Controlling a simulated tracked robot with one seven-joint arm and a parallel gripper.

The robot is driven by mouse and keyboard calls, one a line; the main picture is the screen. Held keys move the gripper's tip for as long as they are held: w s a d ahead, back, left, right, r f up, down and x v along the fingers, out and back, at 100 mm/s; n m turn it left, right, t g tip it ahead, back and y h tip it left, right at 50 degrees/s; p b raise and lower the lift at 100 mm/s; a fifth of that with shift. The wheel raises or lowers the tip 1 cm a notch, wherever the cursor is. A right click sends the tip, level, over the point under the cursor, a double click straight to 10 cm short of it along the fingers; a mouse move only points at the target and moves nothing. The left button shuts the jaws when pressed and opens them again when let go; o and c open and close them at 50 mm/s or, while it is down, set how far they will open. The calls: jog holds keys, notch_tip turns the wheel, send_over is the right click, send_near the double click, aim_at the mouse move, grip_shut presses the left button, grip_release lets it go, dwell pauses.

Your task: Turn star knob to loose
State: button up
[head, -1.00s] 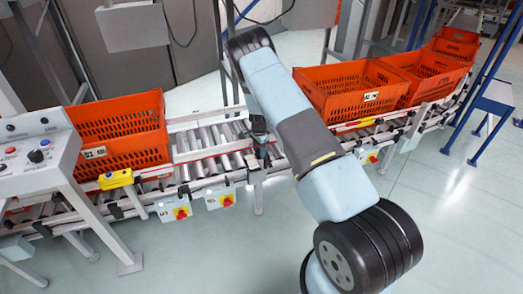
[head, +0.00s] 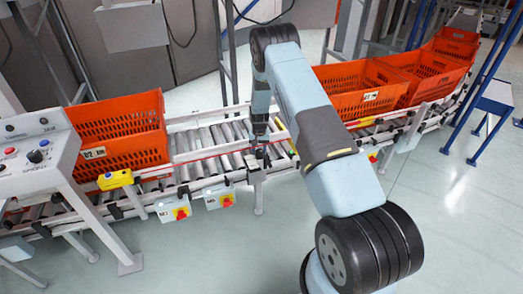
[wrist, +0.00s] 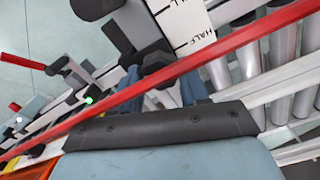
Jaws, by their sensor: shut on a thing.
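My gripper (head: 262,142) points down at the near rail of the roller conveyor in the head view. In the wrist view its two blue-grey fingers (wrist: 172,88) close around a dark part, the star knob (wrist: 151,56), which is mostly hidden by the fingers and a red bar. A white scale plate (wrist: 188,28) marked "HALF" stands just beyond the fingers. The knob is too small to make out in the head view, and its turn position cannot be read.
A long red bar (wrist: 225,48) crosses close in front of the wrist camera. Orange totes stand on the conveyor to the left (head: 115,125) and right (head: 345,85). A control panel (head: 35,155) is at far left. Yellow-and-red switch boxes (head: 180,211) hang along the near rail.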

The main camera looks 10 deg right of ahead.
aim_at(259, 151)
jog(key=n, duration=0.5)
jog(key=shift+w+r+n, duration=0.1)
jog(key=shift+w+n, duration=0.05)
jog(key=shift+n, duration=0.25)
dwell(0.4)
jog(key=o, duration=1.1)
jog(key=shift+c, duration=0.2)
notch_tip(259, 151, up, 13)
jog(key=shift+r, duration=0.2)
